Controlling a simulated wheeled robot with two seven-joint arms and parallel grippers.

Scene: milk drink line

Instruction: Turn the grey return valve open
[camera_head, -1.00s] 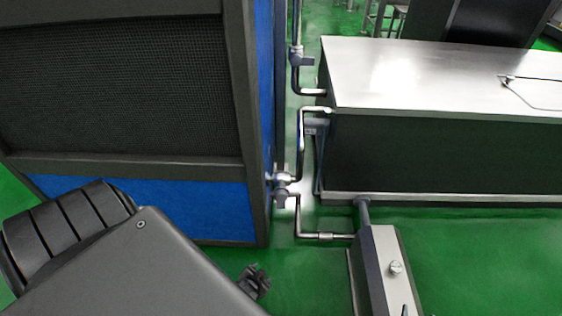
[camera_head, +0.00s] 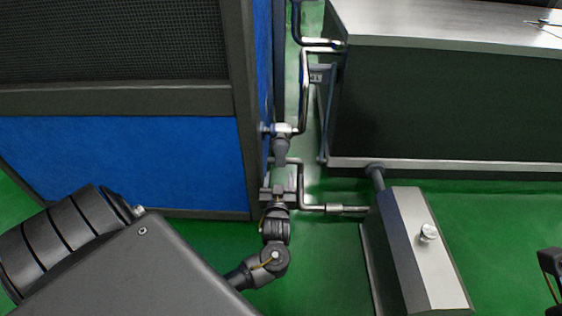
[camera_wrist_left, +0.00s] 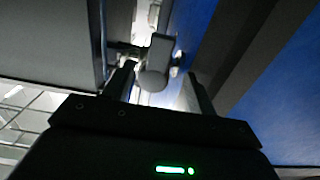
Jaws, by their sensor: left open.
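The grey return valve shows as a dark grey lever (camera_head: 281,148) on a silver pipe fitting beside the blue panel's corner post. It also shows in the wrist view (camera_wrist_left: 157,62), with a rounded near end. My left gripper (camera_head: 278,190) is just below the lever in the head view. Its fingers are apart. In the wrist view, the lever's near end lies between the two fingertips (camera_wrist_left: 160,84), with gaps on both sides; I cannot tell any contact. A dark part at the right edge (camera_head: 551,264) seems to be my right gripper, mostly cut off.
A blue-panelled cabinet (camera_head: 120,165) stands close on the left. A steel-topped tank (camera_head: 440,95) stands on the right. Bent pipes (camera_head: 303,95) run between them. A grey box with a knob (camera_head: 415,240) stands on the green floor at the lower right.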

